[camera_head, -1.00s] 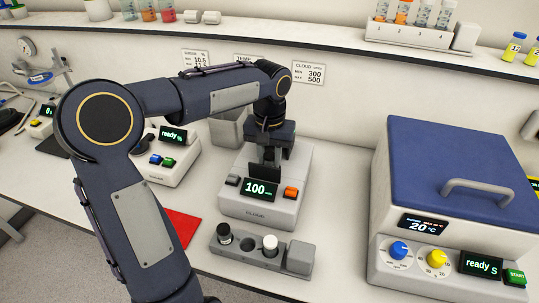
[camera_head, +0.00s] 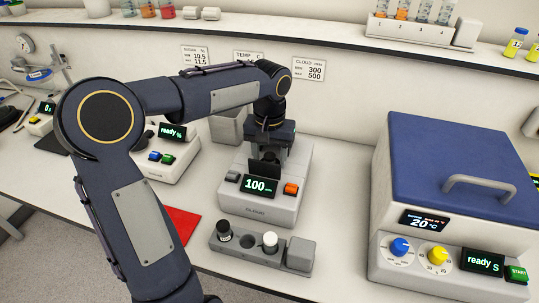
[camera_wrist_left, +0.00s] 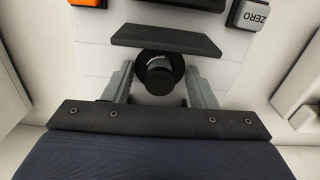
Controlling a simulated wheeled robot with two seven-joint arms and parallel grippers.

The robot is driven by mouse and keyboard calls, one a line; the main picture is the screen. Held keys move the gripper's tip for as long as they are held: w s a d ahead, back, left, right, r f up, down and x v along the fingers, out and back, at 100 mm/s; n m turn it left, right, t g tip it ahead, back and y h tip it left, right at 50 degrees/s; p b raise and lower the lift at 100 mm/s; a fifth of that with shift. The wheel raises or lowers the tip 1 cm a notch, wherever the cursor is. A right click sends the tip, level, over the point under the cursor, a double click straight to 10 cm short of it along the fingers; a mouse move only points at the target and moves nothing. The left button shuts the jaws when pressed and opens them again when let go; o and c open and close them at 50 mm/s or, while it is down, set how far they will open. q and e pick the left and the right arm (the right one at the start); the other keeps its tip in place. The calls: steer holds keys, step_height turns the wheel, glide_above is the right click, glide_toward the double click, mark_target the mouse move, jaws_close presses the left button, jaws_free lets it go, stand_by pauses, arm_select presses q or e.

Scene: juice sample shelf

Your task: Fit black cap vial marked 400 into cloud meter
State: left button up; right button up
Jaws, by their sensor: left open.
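The cloud meter (camera_head: 258,207) is a pale box with a green display reading 100. My left gripper (camera_head: 269,158) is over its top, behind a raised dark flap (camera_head: 264,171). In the left wrist view the open fingers (camera_wrist_left: 158,85) stand on either side of a black cap vial (camera_wrist_left: 158,77), with gaps between. The vial appears upright in the meter's well; its marking cannot be read. The rack (camera_head: 233,252) in front holds another black cap vial (camera_head: 224,230) and a white cap vial (camera_head: 270,241), with a dark hole between them. My right gripper is not in view.
A blue-lidded box (camera_head: 460,165) with dials stands at the right. Another meter (camera_head: 170,160) showing "ready" stands left, partly behind my arm. A red mat (camera_head: 184,223) lies left of the rack. The wall shelf (camera_head: 330,40) holds vials. Bare bench lies between the meter and the blue-lidded box.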

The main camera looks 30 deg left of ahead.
mark_target(269, 158)
arm_select(q)
steer(key=shift+r, duration=0.1)
step_height(269, 158, up, 8)
steer(key=shift+f, duration=0.25)
steer(key=shift+s+d+r, duration=0.1)
steer(key=shift+s+r, duration=0.05)
steer(key=shift+s, duration=0.2)
steer(key=s+d+f+t+h, duration=0.2)
steer(key=s+d+f, duration=0.1)
steer(key=s, duration=0.7)
steer(key=s+d+f+m+t+h, duration=0.1)
steer(key=s+d+f+t, duration=0.2)
steer(key=s, duration=0.8)
step_height(269, 158, down, 2)
steer(key=shift+s+d+f+m+t+h, duration=0.2)
steer(key=shift+d+m+t+h, duration=0.15)
steer(key=shift+d, duration=0.2)
steer(key=shift+c, duration=0.2)
